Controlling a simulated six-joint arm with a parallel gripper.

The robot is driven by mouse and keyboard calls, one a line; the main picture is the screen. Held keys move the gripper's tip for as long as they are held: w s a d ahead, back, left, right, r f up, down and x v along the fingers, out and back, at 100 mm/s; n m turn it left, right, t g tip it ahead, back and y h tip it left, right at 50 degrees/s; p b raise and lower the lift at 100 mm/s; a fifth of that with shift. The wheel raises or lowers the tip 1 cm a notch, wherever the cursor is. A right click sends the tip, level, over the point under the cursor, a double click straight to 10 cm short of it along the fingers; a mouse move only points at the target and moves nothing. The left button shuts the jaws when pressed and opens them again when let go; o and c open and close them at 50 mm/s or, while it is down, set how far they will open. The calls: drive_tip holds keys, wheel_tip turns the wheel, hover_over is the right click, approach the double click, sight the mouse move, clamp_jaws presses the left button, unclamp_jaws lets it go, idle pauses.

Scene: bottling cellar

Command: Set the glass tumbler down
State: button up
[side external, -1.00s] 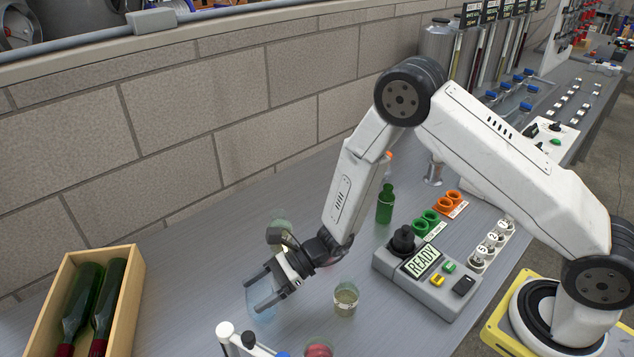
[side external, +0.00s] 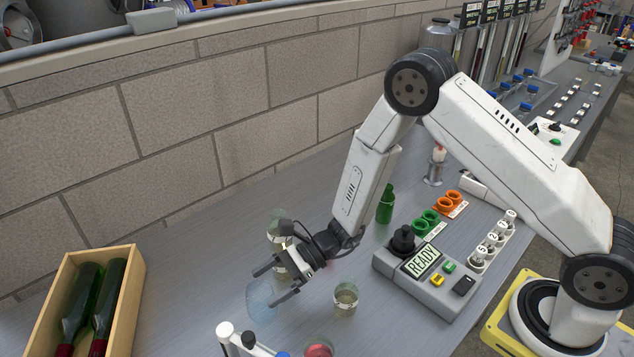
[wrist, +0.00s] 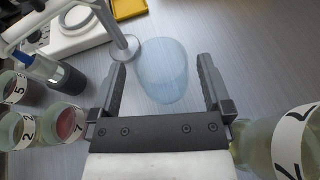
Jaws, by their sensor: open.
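The glass tumbler (side external: 261,300) is pale blue and see-through. It is on the grey bench, left of centre in the side view. It also shows in the wrist view (wrist: 163,80), ahead of my gripper's palm. My gripper (side external: 264,288) is open, just to the right of the tumbler in the side view. In the wrist view, my gripper's (wrist: 162,64) two fingers are wide apart, with clear space between each finger and the glass. The tumbler's contact with the bench is hard to make out through the glass.
A labelled glass (side external: 345,299) stands right of my gripper, and another glass (side external: 280,262) stands behind it. A red-filled glass (side external: 319,348) and a white-knobbed device (side external: 226,331) are in front. A wooden crate (side external: 128,300) with bottles is at left. The READY control box (side external: 430,280) is at right.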

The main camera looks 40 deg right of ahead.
drive_tip(key=v, duration=0.9)
drive_tip(key=shift+d, duration=0.2)
drive_tip(key=shift+r, duration=0.1)
drive_tip(key=s+n+g+h, duration=0.1)
drive_tip(key=s, duration=0.1)
drive_tip(key=s+r+n+g+h, duration=0.1)
drive_tip(key=s+n, duration=0.1)
drive_tip(key=s+d+n+g, duration=0.1)
drive_tip(key=s+n, duration=0.1)
drive_tip(key=shift+r+g+h, duration=0.25)
drive_tip(key=shift+g+h, duration=0.15)
drive_tip(key=s+d+r+n+t+h, duration=0.1)
drive_tip(key=s+d+r+n+h, duration=0.1)
drive_tip(key=d+n+h, duration=0.3)
drive_tip(key=s+d+r+n+t+h, duration=0.2)
drive_tip(key=s+d+r+n+h, duration=0.1)
drive_tip(key=d+n, duration=0.4)
drive_tip(key=shift+r+n+h, duration=0.65)
drive_tip(key=shift+n+h, duration=0.75)
drive_tip(key=shift+n, duration=0.5)
